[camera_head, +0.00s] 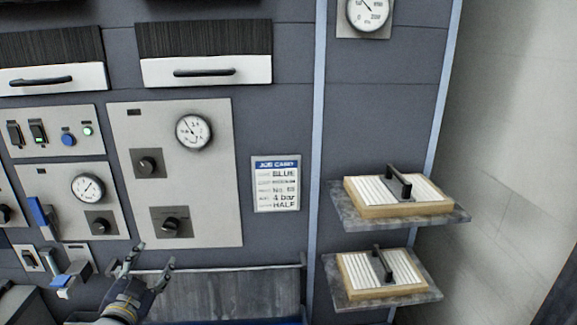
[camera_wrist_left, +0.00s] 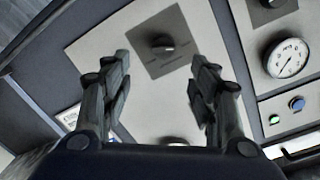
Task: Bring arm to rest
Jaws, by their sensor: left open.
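My left gripper (camera_head: 153,262) is at the lower left of the head view, in front of the machine's lower wall. Its two fingers point up and stand apart, with nothing between them. In the left wrist view the open fingers (camera_wrist_left: 160,95) face a grey panel (camera_wrist_left: 215,35) with a dark knob (camera_wrist_left: 163,42) beyond them. In the head view the gripper is below the large panel (camera_head: 205,225) that carries a gauge and two knobs. My right gripper is in neither view.
A job card (camera_head: 276,184) hangs right of the panel. Two shelves (camera_head: 455,215) (camera_head: 430,296) at the right hold wooden-framed blocks with black handles. A grey tray or ledge (camera_head: 225,292) lies low beside my gripper. A blue lever (camera_head: 37,211) sticks out at the left.

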